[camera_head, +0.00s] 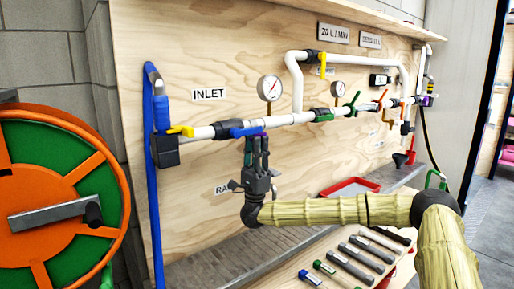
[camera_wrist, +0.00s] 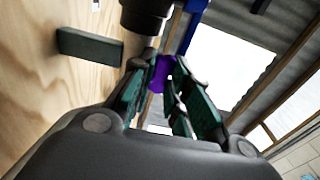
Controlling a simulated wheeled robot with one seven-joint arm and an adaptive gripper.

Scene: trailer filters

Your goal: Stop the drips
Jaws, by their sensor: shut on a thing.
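A white pipe run (camera_head: 290,119) crosses the plywood wall with several valves on it. A blue valve handle with a purple end (camera_head: 240,132) lies along the pipe, right of the yellow handle (camera_head: 181,130). My gripper (camera_head: 256,142) reaches up from below and is shut on this handle near its purple end. In the wrist view the purple part (camera_wrist: 160,74) sits between my gripper's fingertips (camera_wrist: 166,88), with a blue part (camera_wrist: 195,6) above. The fingers hide some of the handle. No drips can be made out.
Two round gauges (camera_head: 270,88) and a second yellow handle (camera_head: 322,64) are on the pipework. Green and orange handles are further right. A red tray (camera_head: 350,188) and several cylindrical tools (camera_head: 348,266) lie on the bench below. A hose reel (camera_head: 60,200) stands at left.

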